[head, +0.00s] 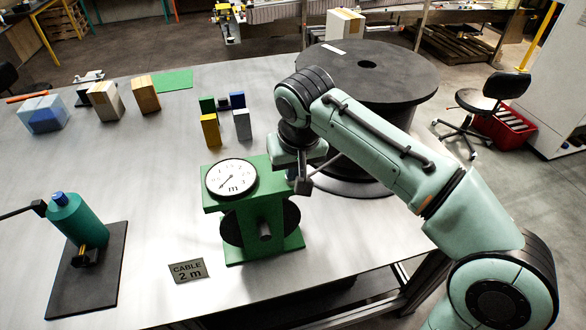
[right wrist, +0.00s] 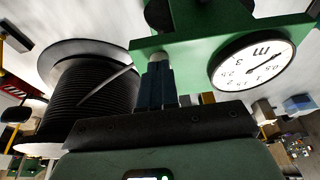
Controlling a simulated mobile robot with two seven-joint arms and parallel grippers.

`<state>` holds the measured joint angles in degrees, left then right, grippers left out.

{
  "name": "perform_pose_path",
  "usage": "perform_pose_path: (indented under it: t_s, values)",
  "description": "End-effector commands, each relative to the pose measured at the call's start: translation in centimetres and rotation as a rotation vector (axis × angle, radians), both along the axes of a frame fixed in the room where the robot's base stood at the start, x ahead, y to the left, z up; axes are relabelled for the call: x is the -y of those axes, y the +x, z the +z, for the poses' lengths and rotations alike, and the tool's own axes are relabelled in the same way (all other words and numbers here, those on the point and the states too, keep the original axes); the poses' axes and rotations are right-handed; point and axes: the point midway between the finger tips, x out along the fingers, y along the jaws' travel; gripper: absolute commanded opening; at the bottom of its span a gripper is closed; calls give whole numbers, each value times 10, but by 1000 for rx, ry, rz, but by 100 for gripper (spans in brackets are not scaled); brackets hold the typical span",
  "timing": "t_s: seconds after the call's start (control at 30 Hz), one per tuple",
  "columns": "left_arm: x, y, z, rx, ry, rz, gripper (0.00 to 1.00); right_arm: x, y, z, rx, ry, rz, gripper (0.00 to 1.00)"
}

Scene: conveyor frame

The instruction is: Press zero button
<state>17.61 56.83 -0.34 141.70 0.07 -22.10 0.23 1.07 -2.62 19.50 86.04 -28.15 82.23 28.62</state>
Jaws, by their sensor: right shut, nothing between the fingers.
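A green meter stand (head: 262,215) on the table carries a round white dial (head: 231,178) with a thin needle, marked "m". The dial also shows in the right wrist view (right wrist: 252,63). My right gripper (head: 292,174) is at the stand's right side, below the level of the dial's top. In the right wrist view its dark fingers (right wrist: 156,82) are shut and empty, with their tips at a short grey cylinder (right wrist: 158,60), likely the button, beside the green body (right wrist: 185,44). Whether they press it cannot be told. My left gripper is out of view.
A black cable spool (head: 366,75) stands close behind my right arm. A green cylinder (head: 78,222) on a dark base is at the left. A "CABLE 2 m" sign (head: 188,270) lies in front. Small blocks (head: 210,130) and boxes stand farther back.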

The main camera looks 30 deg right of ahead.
Motion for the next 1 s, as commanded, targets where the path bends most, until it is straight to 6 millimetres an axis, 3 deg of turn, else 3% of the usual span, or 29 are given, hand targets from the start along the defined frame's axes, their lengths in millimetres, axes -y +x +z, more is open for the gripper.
perform_pose_path:
  t_s: [0.27,0.6,1.0]
  values:
    - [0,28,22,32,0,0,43,0,2,31,7,1,0,0]
    - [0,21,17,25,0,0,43,0,0,53,1,0,0,0]
    - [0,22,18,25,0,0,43,0,0,54,1,0,0,0]
